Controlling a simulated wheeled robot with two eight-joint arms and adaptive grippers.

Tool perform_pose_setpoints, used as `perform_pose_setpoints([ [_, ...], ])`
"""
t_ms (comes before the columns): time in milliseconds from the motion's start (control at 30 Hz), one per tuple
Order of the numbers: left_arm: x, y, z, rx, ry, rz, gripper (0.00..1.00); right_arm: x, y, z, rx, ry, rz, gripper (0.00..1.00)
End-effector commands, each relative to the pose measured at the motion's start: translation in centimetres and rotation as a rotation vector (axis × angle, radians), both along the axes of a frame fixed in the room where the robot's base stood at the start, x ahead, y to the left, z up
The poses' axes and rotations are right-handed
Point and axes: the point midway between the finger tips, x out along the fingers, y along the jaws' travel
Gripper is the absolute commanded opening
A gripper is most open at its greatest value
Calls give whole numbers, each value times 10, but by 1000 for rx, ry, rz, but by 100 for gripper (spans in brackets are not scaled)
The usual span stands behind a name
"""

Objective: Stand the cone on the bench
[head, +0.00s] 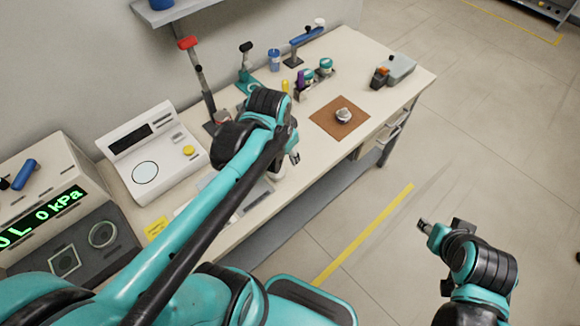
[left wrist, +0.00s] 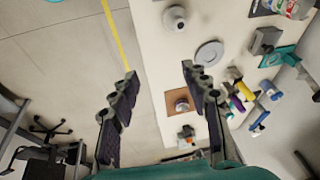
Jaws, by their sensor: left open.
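My left gripper (head: 293,154) is over the front part of the bench (head: 300,196). In the left wrist view its fingers (left wrist: 158,72) are spread wide with nothing between them. A pale grey round piece with a dark centre (left wrist: 176,18) lies on the bench near its front edge, beyond the fingertips; it may be the cone, but I cannot be sure. In the head view my left arm covers much of that area. A small silver piece (head: 343,115) sits on a brown mat (head: 326,127). My right gripper (head: 425,226) is over the floor, away from the bench; its jaw gap is unclear.
A flat grey disc (left wrist: 210,54) lies on the bench. A white scale-like device (head: 155,150) and a kPa display unit (head: 45,190) stand at left. A red-topped post (head: 197,75), a blue cup (head: 274,60) and a grey box (head: 398,68) stand farther back.

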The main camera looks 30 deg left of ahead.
Motion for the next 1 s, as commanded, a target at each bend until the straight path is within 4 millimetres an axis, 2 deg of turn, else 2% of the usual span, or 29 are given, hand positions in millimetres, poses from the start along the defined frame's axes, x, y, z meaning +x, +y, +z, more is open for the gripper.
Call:
perform_pose_setpoints([
  [33,-13,-10,4,-17,-50,39,47,0,0,0,0,0,0,40],
  [100,-26,-20,9,-50,-119,102,47,0,0,0,0,0,0,40],
  [300,-49,-39,12,-142,-262,228,47,0,0,0,0,0,0,40],
  [733,-54,-44,12,-180,-305,271,47,0,0,0,0,0,0,40],
  [900,-54,-44,-6,-179,-304,270,47,0,0,-18,0,0,0,40],
  [1000,-54,-44,-3,-179,-304,270,47,0,0,-15,0,0,0,40],
])
